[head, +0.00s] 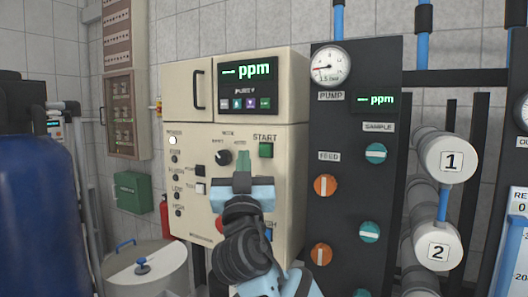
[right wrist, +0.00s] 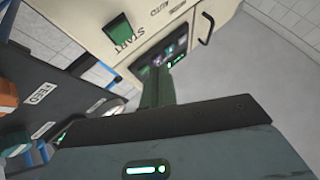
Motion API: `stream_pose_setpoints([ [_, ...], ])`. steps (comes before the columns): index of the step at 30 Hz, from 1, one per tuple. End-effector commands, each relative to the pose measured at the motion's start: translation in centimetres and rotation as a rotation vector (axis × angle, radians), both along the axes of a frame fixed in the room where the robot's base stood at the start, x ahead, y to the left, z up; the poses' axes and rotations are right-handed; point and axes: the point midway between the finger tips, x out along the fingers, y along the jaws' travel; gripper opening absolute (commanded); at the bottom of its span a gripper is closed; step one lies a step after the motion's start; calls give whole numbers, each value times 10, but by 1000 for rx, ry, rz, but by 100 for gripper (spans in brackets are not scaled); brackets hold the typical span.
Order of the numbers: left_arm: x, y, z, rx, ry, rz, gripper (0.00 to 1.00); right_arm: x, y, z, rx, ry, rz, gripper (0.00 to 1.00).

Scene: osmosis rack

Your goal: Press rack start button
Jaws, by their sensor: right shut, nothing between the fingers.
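The green square START button (head: 266,150) is on the cream front panel of the control cabinet (head: 292,180), under its START label. In the right wrist view the button (right wrist: 119,31) shows at the upper left, clear of my fingers. My right gripper (head: 242,158) is in front of the cabinet, with its fingertips left of and slightly below the button in the head view. Its fingers are together and empty, and they show in the right wrist view (right wrist: 157,75) too. I see no contact with the button. My left gripper is not in view.
A black selector knob (head: 223,157) is left of my fingertips. A dark panel (head: 338,205) with orange and teal valve knobs and a gauge (head: 329,66) stands right of the cabinet. White numbered vessels (head: 449,161) are farther right. A large blue rounded shape (head: 40,220) fills the lower left.

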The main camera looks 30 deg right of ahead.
Motion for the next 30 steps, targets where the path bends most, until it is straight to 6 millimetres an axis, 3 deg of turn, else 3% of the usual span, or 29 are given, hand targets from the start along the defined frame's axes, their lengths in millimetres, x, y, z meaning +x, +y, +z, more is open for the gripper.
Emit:
stream_pose_setpoints([
  [13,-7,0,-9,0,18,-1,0,25,-42,-2,1,3,0,0],
  [30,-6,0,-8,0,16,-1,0,29,-48,0,0,1,0,0],
])
